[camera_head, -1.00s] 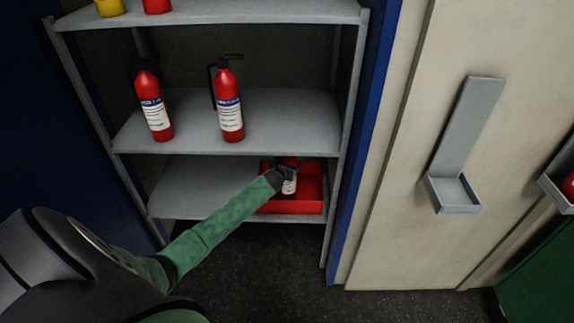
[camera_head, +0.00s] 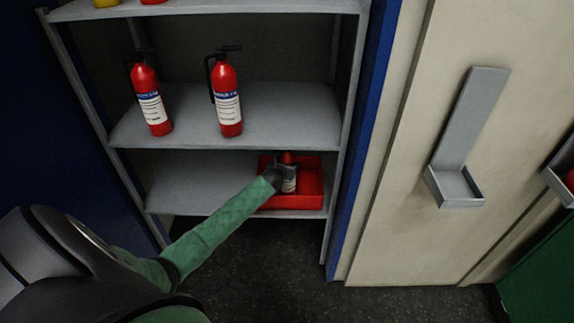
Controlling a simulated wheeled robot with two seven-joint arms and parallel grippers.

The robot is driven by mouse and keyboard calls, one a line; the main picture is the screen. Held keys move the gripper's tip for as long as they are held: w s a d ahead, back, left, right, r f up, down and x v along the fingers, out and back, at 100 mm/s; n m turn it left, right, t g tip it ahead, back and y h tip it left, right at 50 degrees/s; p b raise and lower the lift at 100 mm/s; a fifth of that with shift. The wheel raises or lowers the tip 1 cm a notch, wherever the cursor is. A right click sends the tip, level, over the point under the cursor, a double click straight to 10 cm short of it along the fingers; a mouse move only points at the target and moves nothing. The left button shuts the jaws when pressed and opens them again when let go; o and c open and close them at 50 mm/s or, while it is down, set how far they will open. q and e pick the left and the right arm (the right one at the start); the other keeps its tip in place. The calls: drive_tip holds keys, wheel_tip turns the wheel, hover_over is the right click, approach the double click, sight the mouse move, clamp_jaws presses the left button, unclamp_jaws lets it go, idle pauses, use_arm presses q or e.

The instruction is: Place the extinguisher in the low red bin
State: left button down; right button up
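The low red bin (camera_head: 313,187) sits at the right end of the lowest shelf. A small red extinguisher (camera_head: 289,184) with a white label stands roughly upright inside it. My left gripper (camera_head: 284,170) reaches in from the left at the extinguisher's upper part, with dark fingers against it. The fingers are small and dark, so I cannot tell whether they grip it or are open around it. The extinguisher's base is hidden behind the bin's front wall. My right gripper is not in view.
Two other extinguishers, a left one (camera_head: 151,102) and a right one (camera_head: 226,97), stand on the middle shelf (camera_head: 285,112) above. The shelf's right post (camera_head: 345,125) is close to the bin. A grey wall bracket (camera_head: 458,184) hangs at right. The lowest shelf's left part (camera_head: 190,185) is clear.

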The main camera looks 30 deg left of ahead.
use_arm(q)
drive_tip(key=shift+w+r, duration=0.1)
drive_tip(key=shift+r, duration=0.15)
drive_tip(key=c, duration=0.5)
unclamp_jaws()
drive_tip(key=shift+f, duration=0.25)
drive_tip(key=o, duration=0.3)
drive_tip(key=shift+o, duration=0.2)
drive_tip(key=shift+r, duration=0.1)
